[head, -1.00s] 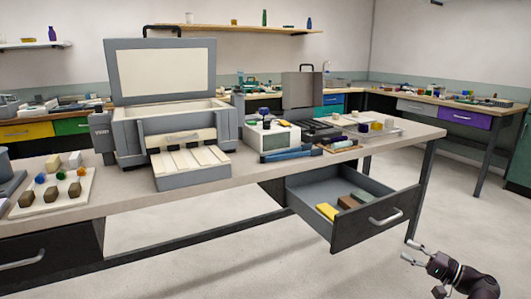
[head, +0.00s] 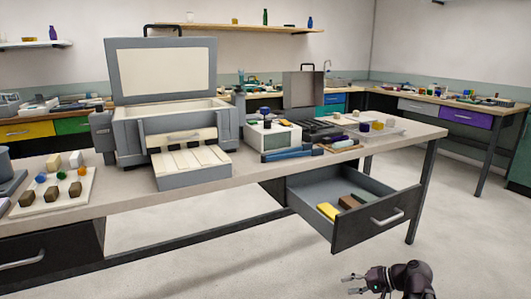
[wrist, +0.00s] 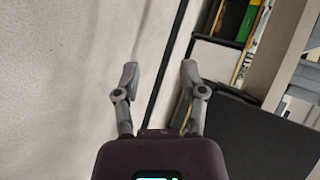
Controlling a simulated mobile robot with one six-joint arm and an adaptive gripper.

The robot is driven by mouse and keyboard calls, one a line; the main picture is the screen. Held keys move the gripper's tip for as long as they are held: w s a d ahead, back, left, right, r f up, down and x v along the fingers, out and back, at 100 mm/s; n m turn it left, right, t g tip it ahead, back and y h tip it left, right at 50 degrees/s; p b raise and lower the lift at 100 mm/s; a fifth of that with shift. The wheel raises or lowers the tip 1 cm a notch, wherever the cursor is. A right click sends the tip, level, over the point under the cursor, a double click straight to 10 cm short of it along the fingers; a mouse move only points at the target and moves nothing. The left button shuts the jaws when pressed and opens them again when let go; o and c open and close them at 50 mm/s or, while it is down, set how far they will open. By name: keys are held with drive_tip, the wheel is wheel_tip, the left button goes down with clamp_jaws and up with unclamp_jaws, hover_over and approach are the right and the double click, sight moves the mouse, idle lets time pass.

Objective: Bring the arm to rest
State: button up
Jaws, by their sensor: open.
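My gripper (head: 351,284) is low at the bottom right of the head view, in front of the table and below the open drawer. Its two fingers are spread apart with nothing between them. In the wrist view the open gripper (wrist: 160,72) points over bare pale floor, with dark furniture edges to its right. The fingers appear clear of the drawer and touch nothing that I can see. Part of my arm shows at the lower right of the head view.
An open dark drawer (head: 370,228) juts from the table (head: 262,174), holding several blocks, one of them a yellow block (head: 327,211). A grey machine with a raised lid (head: 161,70) stands on the table. Bare floor (head: 230,255) lies in front.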

drive_tip(key=s+a+f+n+g+h, duration=0.4)
drive_tip(key=s+a+f+g+h, duration=0.15)
drive_tip(key=a+f+h, duration=0.45)
wheel_tip(320, 180, up, 39)
drive_tip(key=d+p, duration=0.2)
drive_tip(key=p, duration=3.6)
drive_tip(key=shift+t+h, duration=0.4)
drive_tip(key=shift+t, duration=0.05)
drive_tip(key=shift+s+d, duration=0.1)
drive_tip(key=shift+d, duration=0.1)
